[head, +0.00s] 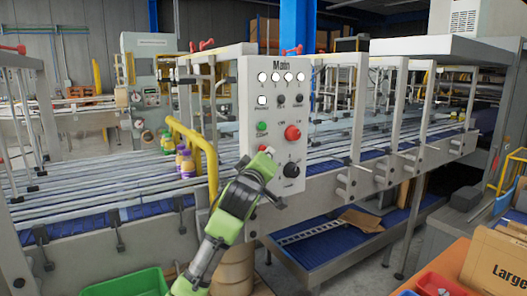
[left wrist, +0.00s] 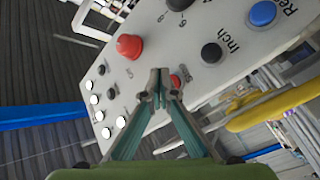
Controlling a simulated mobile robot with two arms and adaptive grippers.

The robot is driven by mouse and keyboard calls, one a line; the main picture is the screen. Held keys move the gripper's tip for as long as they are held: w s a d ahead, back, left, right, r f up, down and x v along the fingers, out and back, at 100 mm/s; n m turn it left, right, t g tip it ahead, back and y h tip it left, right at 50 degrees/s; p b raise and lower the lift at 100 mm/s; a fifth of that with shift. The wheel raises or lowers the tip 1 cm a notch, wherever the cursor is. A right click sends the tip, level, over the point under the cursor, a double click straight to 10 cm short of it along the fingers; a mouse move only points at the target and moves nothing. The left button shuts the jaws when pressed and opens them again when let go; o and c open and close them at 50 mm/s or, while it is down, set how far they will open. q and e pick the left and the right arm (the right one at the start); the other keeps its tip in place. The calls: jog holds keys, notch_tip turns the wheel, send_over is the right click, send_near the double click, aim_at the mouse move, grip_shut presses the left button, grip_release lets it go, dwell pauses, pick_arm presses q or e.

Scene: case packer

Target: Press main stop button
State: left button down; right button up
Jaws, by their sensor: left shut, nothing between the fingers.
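The grey panel marked "Main" (head: 274,110) stands upright at the middle of the head view. It carries a large red mushroom button (head: 292,132), a green button (head: 262,127) and a smaller red button (head: 262,149). My left gripper (head: 266,153) is shut and empty, in front of the panel's lower half, hiding part of it. In the left wrist view the shut fingertips (left wrist: 160,74) overlap the panel beside the smaller red button (left wrist: 177,80), below the mushroom button (left wrist: 129,46). I cannot tell whether they touch it. Its label is unreadable. My right gripper is not in view.
The panel also has a black knob (head: 291,170), a black "Inch" button (left wrist: 211,53) and a blue "Reset" button (left wrist: 262,13). A yellow rail (head: 208,160) stands left of it. Conveyors (head: 90,185) run behind. A green bin (head: 130,284) is at lower left.

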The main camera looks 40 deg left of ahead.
pick_arm(q)
jog(key=shift+d, duration=0.15)
jog(key=d, duration=0.1)
jog(key=s+d, duration=0.1)
jog(key=d, duration=0.1)
jog(key=s+d, duration=0.1)
jog(key=shift+d, duration=0.3)
dwell(0.9)
